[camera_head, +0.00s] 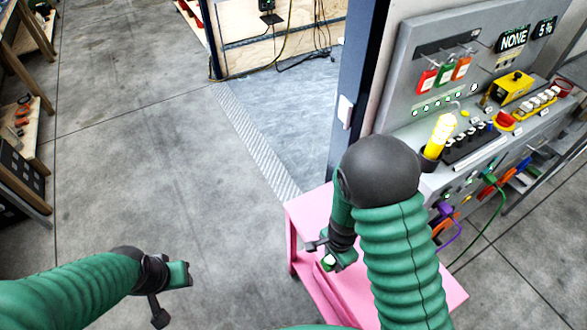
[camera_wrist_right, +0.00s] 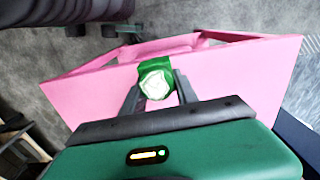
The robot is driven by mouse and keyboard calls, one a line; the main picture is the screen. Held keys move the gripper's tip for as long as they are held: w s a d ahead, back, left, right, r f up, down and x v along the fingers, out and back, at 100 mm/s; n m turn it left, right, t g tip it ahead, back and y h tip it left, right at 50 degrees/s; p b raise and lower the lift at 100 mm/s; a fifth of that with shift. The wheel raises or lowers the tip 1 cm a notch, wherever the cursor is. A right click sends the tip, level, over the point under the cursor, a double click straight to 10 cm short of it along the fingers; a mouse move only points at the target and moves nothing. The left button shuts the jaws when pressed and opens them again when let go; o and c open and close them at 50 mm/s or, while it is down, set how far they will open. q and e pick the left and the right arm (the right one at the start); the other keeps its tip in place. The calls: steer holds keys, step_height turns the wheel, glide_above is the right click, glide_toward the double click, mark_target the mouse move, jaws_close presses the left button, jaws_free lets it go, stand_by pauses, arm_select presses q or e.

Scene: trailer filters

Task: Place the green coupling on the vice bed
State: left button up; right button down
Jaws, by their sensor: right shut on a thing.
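The green coupling (camera_wrist_right: 155,80), with a pale faceted end face, sits between the two dark fingers of my right gripper (camera_wrist_right: 158,92) in the right wrist view. The gripper is shut on it, and the pink stand is behind them in that view. In the head view my right gripper (camera_head: 326,259) is over the left part of the pink stand (camera_head: 305,214), with a small pale and green bit of the coupling (camera_head: 328,262) showing. My left gripper (camera_head: 170,296) is over the floor at lower left; its jaw opening is unclear. I cannot make out a vice bed.
A grey control panel (camera_head: 408,75) with coloured tags, a yellow handle (camera_head: 440,130) and cables stands at the right. A dark door post (camera_head: 352,80) is beside it. Wooden shelves (camera_head: 25,100) stand at far left. The concrete floor (camera_head: 140,150) between is clear.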

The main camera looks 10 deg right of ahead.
steer(key=w+r+n, duration=0.5)
steer(key=r+n, duration=0.7)
steer(key=n, duration=0.2)
steer(key=shift+w, duration=0.15)
steer(key=shift+a+r, duration=0.1)
steer(key=shift+a, duration=0.25)
